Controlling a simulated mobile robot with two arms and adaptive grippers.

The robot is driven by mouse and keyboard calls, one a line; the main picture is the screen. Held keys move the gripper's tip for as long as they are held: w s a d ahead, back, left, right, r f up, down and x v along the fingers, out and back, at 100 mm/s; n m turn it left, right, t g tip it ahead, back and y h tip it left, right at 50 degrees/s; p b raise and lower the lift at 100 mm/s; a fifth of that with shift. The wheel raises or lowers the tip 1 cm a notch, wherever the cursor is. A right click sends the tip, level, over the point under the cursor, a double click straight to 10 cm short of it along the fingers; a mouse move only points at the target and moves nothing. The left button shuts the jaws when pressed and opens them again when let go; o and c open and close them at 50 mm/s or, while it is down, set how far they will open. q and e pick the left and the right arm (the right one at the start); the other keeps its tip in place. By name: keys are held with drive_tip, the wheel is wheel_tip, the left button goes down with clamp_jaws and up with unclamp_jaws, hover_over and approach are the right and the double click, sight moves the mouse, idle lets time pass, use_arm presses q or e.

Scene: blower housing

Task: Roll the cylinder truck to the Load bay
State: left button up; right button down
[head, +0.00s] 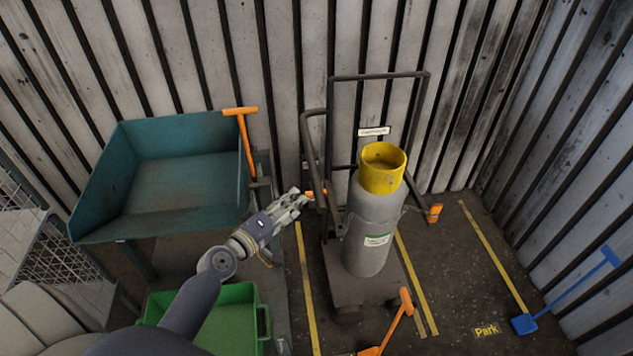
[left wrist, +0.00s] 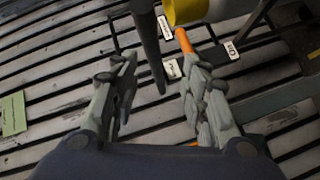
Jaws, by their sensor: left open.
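The cylinder truck (head: 333,125) stands upright by the corrugated back wall, a dark tubular frame with a base plate. It carries a grey gas cylinder (head: 368,225) with a yellow collar (head: 383,167). Orange grips stick out at its left (head: 316,192) and right (head: 435,212). My left gripper (head: 304,198) is open just left of the truck, its fingertips close to the left orange grip. In the left wrist view a dark bar (left wrist: 148,45) and the orange grip (left wrist: 184,41) show between or beyond the open fingers (left wrist: 155,65); contact cannot be told. No Load bay marking is readable.
A teal bin (head: 160,165) and a green crate (head: 255,300) stand at left, with a wire mesh cage (head: 70,250). Yellow lines (head: 415,280) mark the floor, with a "Park" label (head: 486,331).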

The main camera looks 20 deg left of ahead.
sight(316, 184)
use_arm(q)
drive_tip(key=w, duration=0.3)
drive_tip(key=w+d+n, duration=0.1)
drive_tip(key=w, duration=0.3)
drive_tip(key=w+d+f+n+p, duration=0.1)
drive_tip(key=w, duration=0.2)
drive_tip(key=shift+w+d, duration=0.15)
drive_tip(key=shift+w, duration=0.15)
drive_tip(key=shift+r, duration=0.1)
drive_tip(key=shift+c, duration=0.2)
clamp_jaws()
